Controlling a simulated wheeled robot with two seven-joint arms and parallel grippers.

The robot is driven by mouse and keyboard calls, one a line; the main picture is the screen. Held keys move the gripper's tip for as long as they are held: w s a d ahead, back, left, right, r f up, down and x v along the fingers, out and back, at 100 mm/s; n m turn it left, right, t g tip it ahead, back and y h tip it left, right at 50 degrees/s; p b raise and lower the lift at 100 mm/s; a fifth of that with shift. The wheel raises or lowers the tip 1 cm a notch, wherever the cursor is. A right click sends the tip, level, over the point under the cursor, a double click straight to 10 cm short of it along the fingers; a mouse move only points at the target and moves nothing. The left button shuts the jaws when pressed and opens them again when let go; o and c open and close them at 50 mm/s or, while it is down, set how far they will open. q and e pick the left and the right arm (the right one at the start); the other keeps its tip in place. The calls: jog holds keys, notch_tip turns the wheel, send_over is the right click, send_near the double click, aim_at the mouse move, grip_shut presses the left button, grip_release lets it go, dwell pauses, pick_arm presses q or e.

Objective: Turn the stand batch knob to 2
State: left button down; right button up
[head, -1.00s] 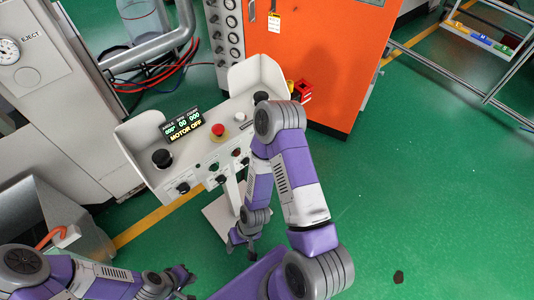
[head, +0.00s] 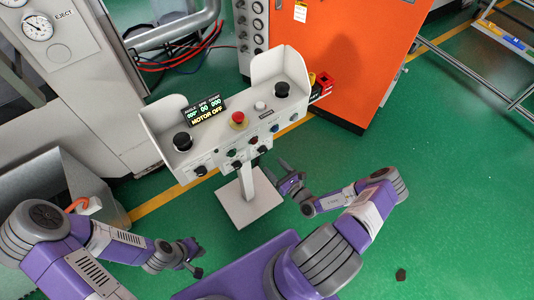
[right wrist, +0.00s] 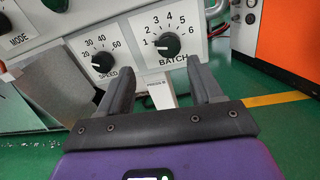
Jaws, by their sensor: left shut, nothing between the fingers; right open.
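The batch knob (right wrist: 167,45) is a black knob on the white front panel of the stand (head: 240,205). It is ringed by the numbers 1 to 6, and its pointer appears to face left, near 1. In the head view it is a small dark knob (head: 262,149) at the right of the lower row. My right gripper (head: 277,172) is open and empty, below and in front of the panel. In the right wrist view its fingers (right wrist: 163,85) stand apart below the batch dial, not touching the knob. My left gripper (head: 199,257) is shut and empty, low at the left.
The speed knob (right wrist: 103,62) sits left of the batch dial. The stand top carries a display (head: 205,112) reading MOTOR OFF, a red emergency button (head: 238,118) and black buttons in side guards. An orange cabinet (head: 355,60) stands behind.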

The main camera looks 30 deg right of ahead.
aim_at(265, 152)
jog(key=shift+m+h, duration=0.3)
jog(key=shift+h, duration=0.2)
jog(key=w+b, duration=0.1)
jog(key=w, duration=0.6)
jog(key=shift+w+d+b, duration=0.1)
jog(key=shift+w+b, duration=0.1)
jog(key=shift+b, duration=0.15)
jog(key=c, duration=1.1)
jog(key=shift+o, duration=0.2)
